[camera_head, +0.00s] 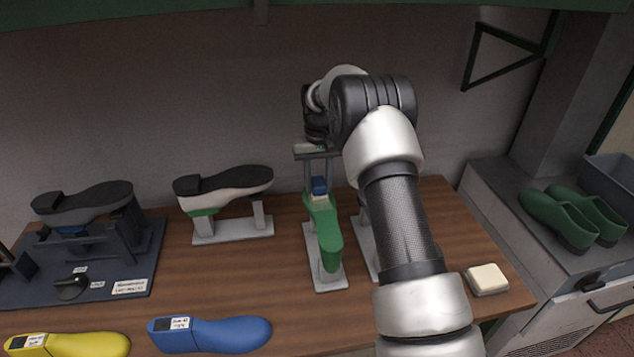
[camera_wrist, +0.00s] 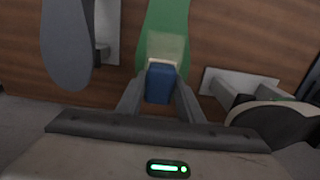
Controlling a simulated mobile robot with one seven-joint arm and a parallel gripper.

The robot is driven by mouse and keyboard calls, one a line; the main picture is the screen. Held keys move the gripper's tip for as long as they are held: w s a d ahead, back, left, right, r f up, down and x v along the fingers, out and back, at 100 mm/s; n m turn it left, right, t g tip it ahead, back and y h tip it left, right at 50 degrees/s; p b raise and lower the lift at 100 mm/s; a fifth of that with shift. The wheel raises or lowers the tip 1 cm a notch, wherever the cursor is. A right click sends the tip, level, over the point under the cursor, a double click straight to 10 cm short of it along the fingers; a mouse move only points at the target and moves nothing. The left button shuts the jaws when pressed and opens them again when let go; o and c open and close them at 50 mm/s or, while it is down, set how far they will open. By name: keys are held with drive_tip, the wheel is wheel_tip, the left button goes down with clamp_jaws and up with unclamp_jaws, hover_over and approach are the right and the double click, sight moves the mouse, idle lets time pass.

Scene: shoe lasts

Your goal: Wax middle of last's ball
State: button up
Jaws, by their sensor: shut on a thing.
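A green last (camera_head: 322,222) is mounted upside down on a light grey stand (camera_head: 331,285) in the middle of the bench. My gripper (camera_head: 319,176) is above the far part of this last, pointing down. It is shut on a blue block (camera_head: 319,186) with a pale, whitish end, probably the wax. In the wrist view the blue block (camera_wrist: 160,82) sits between both fingers, and its pale end (camera_wrist: 166,48) overlaps the green last (camera_wrist: 167,18). I cannot tell for sure whether the pale end touches the last.
A white and black shoe (camera_head: 222,185) on a stand is left of the green last. A grey last (camera_wrist: 66,45) is close beside it, mostly behind my arm in the head view. Blue (camera_head: 215,334) and yellow (camera_head: 75,345) lasts lie in front. A cream block (camera_head: 487,279) lies right.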

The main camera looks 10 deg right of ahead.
sight(315, 176)
drive_tip(key=shift+s+b, duration=1.5)
drive_tip(key=shift+s, duration=2.25)
drive_tip(key=shift+a, duration=0.1)
drive_tip(key=shift+w+p, duration=0.3)
drive_tip(key=shift+w+r+p, duration=0.15)
drive_tip(key=shift+w+p, duration=0.4)
drive_tip(key=shift+w, duration=0.6)
drive_tip(key=shift+w+f+p, duration=0.2)
drive_tip(key=shift+w+p, duration=1.4)
drive_tip(key=shift+w, duration=2.35)
drive_tip(key=shift+s+f+b, duration=0.1)
drive_tip(key=shift+s+b, duration=1.35)
drive_tip(key=shift+s, duration=1.1)
drive_tip(key=shift+s+b, duration=1)
drive_tip(key=shift+s, duration=1.85)
drive_tip(key=shift+r, duration=0.25)
